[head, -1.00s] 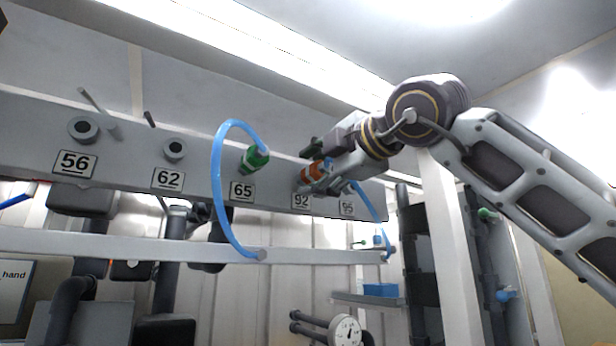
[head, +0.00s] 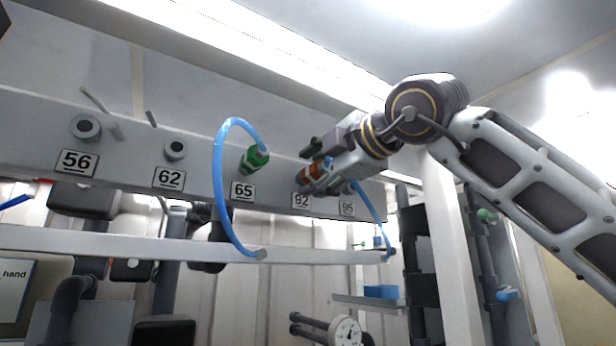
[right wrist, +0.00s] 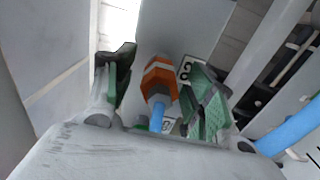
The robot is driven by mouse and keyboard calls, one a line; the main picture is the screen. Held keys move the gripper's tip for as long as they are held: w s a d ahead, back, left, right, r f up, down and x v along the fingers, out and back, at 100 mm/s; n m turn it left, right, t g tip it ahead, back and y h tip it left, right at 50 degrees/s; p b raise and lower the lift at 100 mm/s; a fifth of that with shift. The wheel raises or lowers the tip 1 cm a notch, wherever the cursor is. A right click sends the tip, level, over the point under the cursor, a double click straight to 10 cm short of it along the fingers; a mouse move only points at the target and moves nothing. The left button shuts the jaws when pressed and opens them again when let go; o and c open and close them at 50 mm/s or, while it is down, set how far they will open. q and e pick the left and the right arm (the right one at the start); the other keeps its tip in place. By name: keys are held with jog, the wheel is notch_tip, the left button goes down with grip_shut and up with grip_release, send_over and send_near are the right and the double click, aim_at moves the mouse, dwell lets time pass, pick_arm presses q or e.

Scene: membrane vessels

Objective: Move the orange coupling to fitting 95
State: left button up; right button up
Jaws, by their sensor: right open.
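The orange coupling (head: 310,173) sits on the grey panel above label 92 (head: 301,200). A blue hose (head: 372,210) hangs to the right and curves down to the rail. My right gripper (head: 315,165) is at the coupling. In the right wrist view the coupling (right wrist: 159,82), orange with a pale band, stands between the open green-padded fingers of my gripper (right wrist: 163,76), with gaps on both sides. The label of fitting 95 (head: 347,208) shows right of 92; the fitting itself is hidden behind my gripper. My left gripper is out of view.
A green coupling (head: 255,160) with a looping blue hose (head: 217,180) is at 65. Fittings 62 (head: 175,149) and 56 (head: 86,128) are bare. A pale rail (head: 160,243) runs below the panel. Thin pegs stick out near 56 and 62.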

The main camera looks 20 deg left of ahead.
aim_at(327, 166)
jog(key=shift+b, duration=0.3)
dwell(0.4)
grip_shut()
jog(key=shift+f, duration=0.1)
dwell(0.5)
jog(key=shift+b+v, duration=0.45)
jog(key=shift+v, duration=0.4)
jog(key=shift+d, duration=0.1)
jog(key=shift+s, duration=0.1)
jog(key=shift+s+d+b, duration=0.35)
jog(key=shift+d+b, duration=0.15)
jog(key=shift+b, duration=0.05)
